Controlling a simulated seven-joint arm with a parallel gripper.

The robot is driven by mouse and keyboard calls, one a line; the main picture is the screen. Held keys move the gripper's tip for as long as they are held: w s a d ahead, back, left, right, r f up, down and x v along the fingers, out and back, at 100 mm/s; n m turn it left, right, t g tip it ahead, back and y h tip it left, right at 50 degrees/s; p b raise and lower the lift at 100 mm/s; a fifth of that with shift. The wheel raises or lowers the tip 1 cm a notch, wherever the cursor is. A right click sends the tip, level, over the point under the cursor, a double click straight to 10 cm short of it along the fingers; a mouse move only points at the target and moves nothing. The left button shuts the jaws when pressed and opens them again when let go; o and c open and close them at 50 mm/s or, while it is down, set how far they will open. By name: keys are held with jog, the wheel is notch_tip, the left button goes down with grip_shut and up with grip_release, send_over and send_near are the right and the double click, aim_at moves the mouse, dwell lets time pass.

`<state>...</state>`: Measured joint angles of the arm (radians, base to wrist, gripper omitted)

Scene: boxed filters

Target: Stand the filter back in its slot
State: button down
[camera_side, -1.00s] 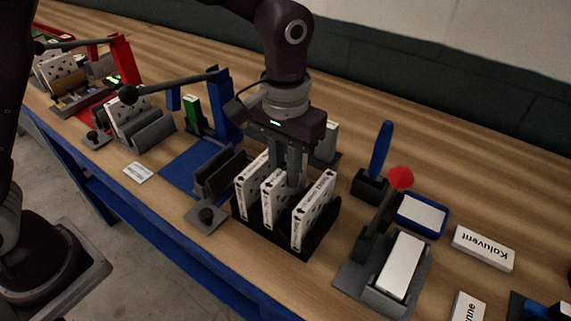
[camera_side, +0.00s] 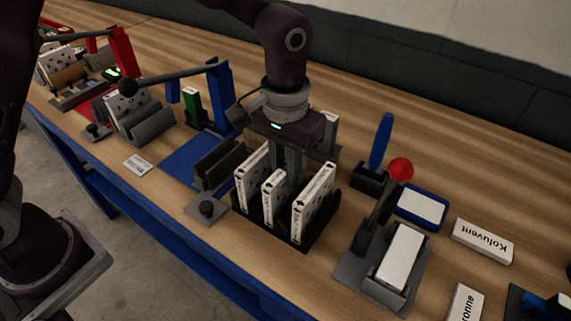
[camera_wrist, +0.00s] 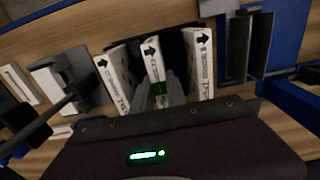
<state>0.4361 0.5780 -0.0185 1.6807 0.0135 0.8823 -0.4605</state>
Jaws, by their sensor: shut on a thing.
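A black rack (camera_side: 322,234) holds three white boxed filters standing side by side in the side view. My gripper (camera_side: 287,172) points down over the middle filter (camera_side: 271,198) and is shut on its upper part.
A grey holder (camera_side: 218,166) and a black-knobbed base (camera_side: 206,209) stand left of the rack. A grey fixture with a red ball (camera_side: 401,169) and a white block (camera_side: 400,256) stands to the right. A blue lever stand (camera_side: 219,98) rises behind left.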

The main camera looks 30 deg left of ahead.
jog(key=c, duration=1.3)
grip_release()
jog(key=shift+o, duration=0.2)
jog(key=shift+r, duration=0.35)
jog(key=s+a+r+t, duration=0.1)
jog(key=s+a+r, duration=0.25)
jog(key=r, duration=0.35)
jog(key=s+a+r+t, duration=0.1)
jog(key=s+a+r, duration=0.1)
jog(key=a+r, duration=0.4)
jog(key=s+a+t, duration=0.1)
jog(key=s+a, duration=0.3)
jog(key=s, duration=0.3)
jog(key=s+a+t, duration=0.2)
jog(key=s+a, duration=0.2)
jog(key=s, duration=0.4)
jog(key=shift+r+t, duration=0.25)
jog(key=shift+t, duration=0.05)
